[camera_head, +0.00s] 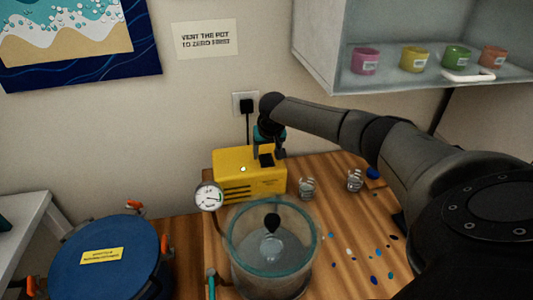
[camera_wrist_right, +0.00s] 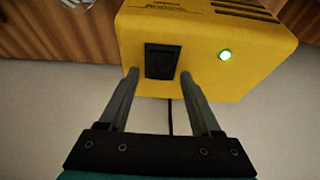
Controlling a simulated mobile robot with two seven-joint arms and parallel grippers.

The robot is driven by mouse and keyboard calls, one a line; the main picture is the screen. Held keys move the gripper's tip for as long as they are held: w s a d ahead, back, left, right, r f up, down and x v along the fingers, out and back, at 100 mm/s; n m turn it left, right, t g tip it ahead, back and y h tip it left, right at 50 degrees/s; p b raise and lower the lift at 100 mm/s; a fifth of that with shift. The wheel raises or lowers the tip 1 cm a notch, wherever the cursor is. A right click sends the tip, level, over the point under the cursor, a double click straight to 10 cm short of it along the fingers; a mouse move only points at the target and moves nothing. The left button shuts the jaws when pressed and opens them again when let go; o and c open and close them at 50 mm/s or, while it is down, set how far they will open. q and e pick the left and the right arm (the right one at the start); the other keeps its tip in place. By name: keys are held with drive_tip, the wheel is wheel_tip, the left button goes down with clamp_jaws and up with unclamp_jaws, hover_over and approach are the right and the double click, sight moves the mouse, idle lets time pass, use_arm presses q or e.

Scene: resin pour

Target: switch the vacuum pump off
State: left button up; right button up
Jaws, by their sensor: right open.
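The vacuum pump (camera_head: 238,181) is a yellow box on the wooden bench against the wall. My right gripper (camera_head: 278,152) is above the pump at the switch. In the right wrist view its open fingers (camera_wrist_right: 159,75) reach towards the pump, one on each side of the switch's lower edge, with nothing between them. Contact cannot be told. My left gripper is out of view.
A clear pot (camera_head: 272,270) stands in front of the pump, with a dial gauge (camera_head: 208,196) to its left. A blue lidded pot (camera_head: 110,260) with orange clamps is at left. Small glass jars (camera_head: 307,188) stand right of the pump. A shelf (camera_head: 400,85) holds coloured cups above my arm.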

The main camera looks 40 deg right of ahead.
drive_tip(key=shift+f, duration=0.1)
clamp_jaws()
idle(0.6)
